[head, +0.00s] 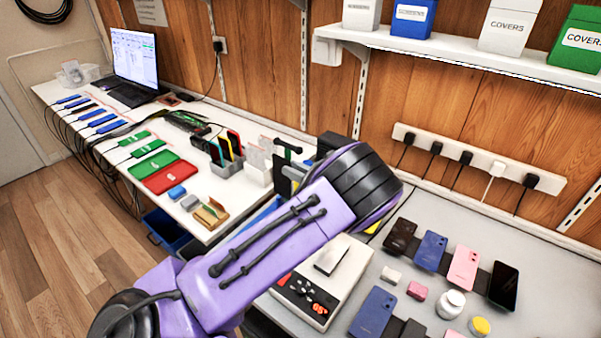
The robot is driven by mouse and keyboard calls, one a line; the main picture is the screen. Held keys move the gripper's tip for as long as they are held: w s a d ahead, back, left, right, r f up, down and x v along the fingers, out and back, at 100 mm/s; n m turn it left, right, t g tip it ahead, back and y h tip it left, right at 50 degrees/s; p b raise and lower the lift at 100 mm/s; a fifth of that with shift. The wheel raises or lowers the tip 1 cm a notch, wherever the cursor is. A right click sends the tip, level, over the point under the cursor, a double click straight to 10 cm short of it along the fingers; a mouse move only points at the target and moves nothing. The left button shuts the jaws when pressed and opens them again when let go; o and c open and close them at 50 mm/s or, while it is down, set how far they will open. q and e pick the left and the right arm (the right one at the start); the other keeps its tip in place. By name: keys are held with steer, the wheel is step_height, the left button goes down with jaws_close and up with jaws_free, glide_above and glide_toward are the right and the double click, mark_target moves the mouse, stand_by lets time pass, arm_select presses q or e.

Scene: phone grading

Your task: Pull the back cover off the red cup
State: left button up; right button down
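A white box-shaped device (345,290) stands on the grey table at lower centre. A dark panel with small red and white round parts (318,300) is on its front, and a flat grey piece (331,259) lies on top. I cannot tell which part is the red cup, or make out a back cover on it. My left arm (270,235), purple with black joints, crosses in front of the device and hides its left side. The fingers of my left gripper cannot be made out clearly behind the arm. My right gripper is out of view.
Several phones, including a pink one (463,267) and a black one (504,286), lie right of the device with small jars. A power strip (478,160) runs along the wall. A shelf (450,48) carries bins. The left table (110,160) holds a laptop and phones.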

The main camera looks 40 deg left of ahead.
arm_select(q)
jaws_close()
steer(key=shift+s, duration=0.2)
stand_by(0.4)
steer(key=s+r+p, duration=0.1)
steer(key=r+p, duration=0.1)
steer(key=p, duration=0.1)
steer(key=s+r+p, duration=0.1)
steer(key=r, duration=0.1)
steer(key=shift+s+d+p, duration=0.2)
steer(key=shift+s+p, duration=0.1)
steer(key=shift+p, duration=0.1)
steer(key=shift+s+r, duration=0.1)
steer(key=shift+s, duration=0.15)
